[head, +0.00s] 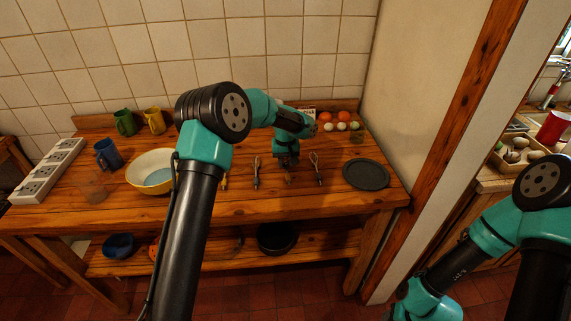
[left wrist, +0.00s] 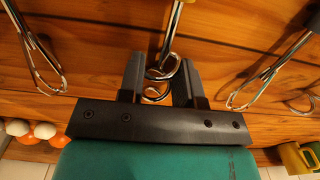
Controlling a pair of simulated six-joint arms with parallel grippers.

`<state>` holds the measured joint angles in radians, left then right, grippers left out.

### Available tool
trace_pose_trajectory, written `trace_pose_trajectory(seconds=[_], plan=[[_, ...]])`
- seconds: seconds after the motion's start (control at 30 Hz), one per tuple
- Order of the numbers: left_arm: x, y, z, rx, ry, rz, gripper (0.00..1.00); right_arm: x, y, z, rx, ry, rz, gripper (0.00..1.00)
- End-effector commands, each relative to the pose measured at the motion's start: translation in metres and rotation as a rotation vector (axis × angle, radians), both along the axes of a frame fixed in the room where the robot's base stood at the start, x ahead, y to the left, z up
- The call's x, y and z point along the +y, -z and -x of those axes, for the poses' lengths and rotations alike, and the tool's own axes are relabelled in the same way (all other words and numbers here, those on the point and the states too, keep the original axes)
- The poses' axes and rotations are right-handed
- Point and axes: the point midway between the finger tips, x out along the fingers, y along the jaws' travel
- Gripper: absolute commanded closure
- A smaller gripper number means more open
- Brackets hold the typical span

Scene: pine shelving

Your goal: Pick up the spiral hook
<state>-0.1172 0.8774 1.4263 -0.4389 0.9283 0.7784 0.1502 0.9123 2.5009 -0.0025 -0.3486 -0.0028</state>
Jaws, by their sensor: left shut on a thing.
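The spiral hook (left wrist: 163,72) is a shiny metal coil on a straight shaft in the left wrist view, between the two dark fingers of my left gripper (left wrist: 160,82). My left gripper is shut on its coiled end, and the shaft runs away toward the top of that view. In the head view my left gripper (head: 287,160) is low over the middle of the wooden table, and the hook is mostly hidden and small there. I cannot tell whether the hook touches the tabletop. My right gripper is out of sight; only parts of my right arm show.
Looped metal utensils lie on both sides, one left (head: 256,172) and one right (head: 318,168). A dark round plate (head: 366,174) is at the right, a bowl (head: 150,180) at the left. Oranges and eggs (head: 341,127) and mugs (head: 154,121) stand near the tiled wall.

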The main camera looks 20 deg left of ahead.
Motion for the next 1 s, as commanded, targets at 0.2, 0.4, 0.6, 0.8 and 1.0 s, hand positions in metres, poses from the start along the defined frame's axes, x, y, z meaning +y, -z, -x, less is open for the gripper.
trace_pose_trajectory(seconds=[0.2,0.4,0.6,0.8,1.0], plan=[[0.0,0.001,0.0,0.001,0.0,0.0,0.92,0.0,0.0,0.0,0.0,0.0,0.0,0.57],[0.0,0.001,0.0,0.001,0.0,0.0,0.92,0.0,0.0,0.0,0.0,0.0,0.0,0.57],[0.0,-0.008,0.0,-0.001,0.0,0.001,0.93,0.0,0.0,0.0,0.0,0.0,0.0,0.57],[-0.001,-0.027,0.0,-0.001,-0.001,0.001,0.94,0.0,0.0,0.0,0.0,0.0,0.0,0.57],[-0.004,-0.036,0.012,0.001,0.001,-0.001,1.0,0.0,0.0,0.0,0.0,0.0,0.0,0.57]])
